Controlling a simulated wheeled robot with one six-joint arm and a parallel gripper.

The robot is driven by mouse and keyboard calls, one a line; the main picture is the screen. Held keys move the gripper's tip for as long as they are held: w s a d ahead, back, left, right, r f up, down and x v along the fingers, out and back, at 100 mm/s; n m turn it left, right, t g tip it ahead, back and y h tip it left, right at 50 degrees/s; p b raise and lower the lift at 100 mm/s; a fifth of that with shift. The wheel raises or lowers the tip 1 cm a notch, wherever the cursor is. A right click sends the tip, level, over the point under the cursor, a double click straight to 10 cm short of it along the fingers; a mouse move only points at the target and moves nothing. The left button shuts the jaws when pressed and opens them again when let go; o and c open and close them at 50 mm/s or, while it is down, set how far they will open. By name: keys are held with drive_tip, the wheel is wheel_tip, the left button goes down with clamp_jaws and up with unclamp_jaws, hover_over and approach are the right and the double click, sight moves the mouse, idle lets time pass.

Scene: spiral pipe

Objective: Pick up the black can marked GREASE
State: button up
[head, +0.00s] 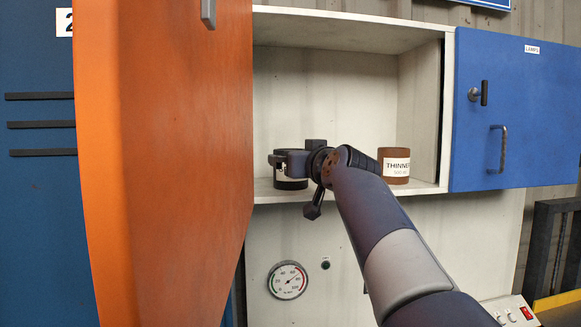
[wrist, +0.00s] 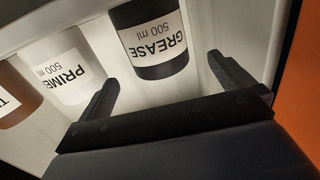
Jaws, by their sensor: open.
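The black can marked GREASE (head: 292,184) stands on the cabinet shelf at the left, partly hidden behind my gripper (head: 294,156) in the head view. In the wrist view the picture is upside down, and the GREASE can (wrist: 160,68) with its white label shows at the top centre. My gripper (wrist: 162,74) is open, with one finger to each side of the can in the picture. Gaps show between the can and both fingers. I cannot tell how far the fingers reach along the can's depth.
A white can marked PRIMER (wrist: 67,75) stands beside the GREASE can. A brown THINNER can (head: 394,166) stands further right on the shelf (head: 425,187). An open orange door (head: 180,150) stands close on the left; an open blue door (head: 515,120) is at the right.

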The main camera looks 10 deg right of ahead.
drive_tip(key=shift+w+a+f+p, duration=0.15)
drive_tip(key=shift+w+p, duration=0.4)
drive_tip(key=shift+w, duration=0.65)
drive_tip(key=shift+w+a+r+p, duration=0.15)
drive_tip(key=shift+w+p, duration=0.45)
drive_tip(key=shift+w, duration=0.65)
drive_tip(key=shift+w+a+f+p, duration=0.15)
drive_tip(key=shift+w+p, duration=0.4)
drive_tip(key=shift+w, duration=0.65)
drive_tip(key=shift+c, duration=0.4)
drive_tip(key=c, duration=1.4)
